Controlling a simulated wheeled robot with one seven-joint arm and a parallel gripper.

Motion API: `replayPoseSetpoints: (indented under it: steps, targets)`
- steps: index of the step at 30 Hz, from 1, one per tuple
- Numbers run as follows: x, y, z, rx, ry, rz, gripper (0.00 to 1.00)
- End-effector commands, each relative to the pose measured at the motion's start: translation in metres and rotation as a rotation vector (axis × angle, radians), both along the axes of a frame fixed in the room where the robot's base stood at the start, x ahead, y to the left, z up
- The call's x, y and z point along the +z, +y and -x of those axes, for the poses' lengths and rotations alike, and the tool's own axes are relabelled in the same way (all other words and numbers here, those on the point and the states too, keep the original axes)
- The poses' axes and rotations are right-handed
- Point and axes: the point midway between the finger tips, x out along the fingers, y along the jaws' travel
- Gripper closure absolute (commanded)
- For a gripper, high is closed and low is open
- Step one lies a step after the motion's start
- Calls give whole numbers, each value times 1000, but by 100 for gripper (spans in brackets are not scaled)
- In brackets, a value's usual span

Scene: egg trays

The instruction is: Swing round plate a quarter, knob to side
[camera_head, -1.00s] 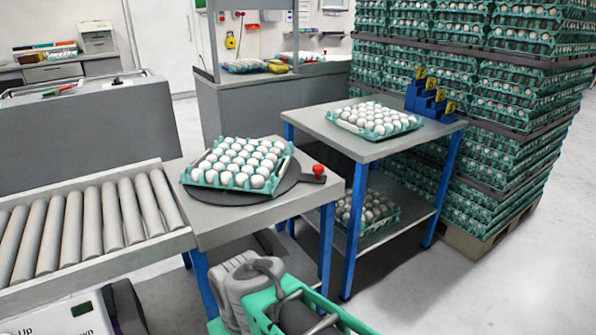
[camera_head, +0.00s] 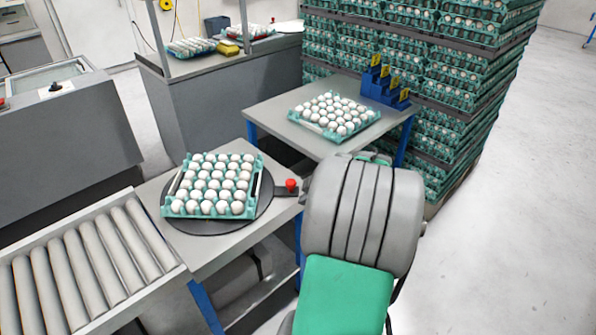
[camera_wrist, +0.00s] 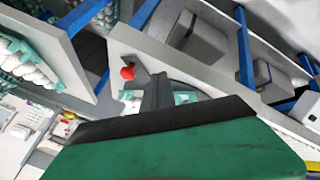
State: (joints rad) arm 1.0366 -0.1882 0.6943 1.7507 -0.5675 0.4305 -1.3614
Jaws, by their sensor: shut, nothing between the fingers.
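The dark round plate (camera_head: 190,226) lies on a grey table, with a green tray (camera_head: 165,208) of white eggs on top. Its short arm points right in the head view and carries a red knob (camera_head: 291,185) near the table's right edge. In the wrist view the red knob (camera_wrist: 128,72) stands up beside my gripper (camera_wrist: 157,90), whose dark fingers are shut and empty. The knob looks apart from the fingers. A green and black part of my wrist hides most of the plate there. My arm hides the gripper in the head view.
A roller conveyor (camera_head: 85,262) adjoins the plate's table on the left. A second table (camera_head: 275,125) behind holds another egg tray (camera_head: 331,136) and blue stepped holders (camera_head: 384,88). Tall stacks of egg trays (camera_head: 440,80) stand behind it. Floor at right is clear.

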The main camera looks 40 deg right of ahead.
Motion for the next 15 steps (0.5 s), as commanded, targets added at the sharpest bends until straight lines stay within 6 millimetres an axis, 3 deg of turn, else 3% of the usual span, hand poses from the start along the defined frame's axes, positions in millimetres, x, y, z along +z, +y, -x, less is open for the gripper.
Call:
replayPoseSetpoints:
  steps: [2, 5, 15]
  targets:
    - [3, -12, 4, 10, -13, 19, 100]
    - [-7, -13, -1, 15, -16, 23, 100]
    - [-63, -16, -43, 14, -13, 22, 100]
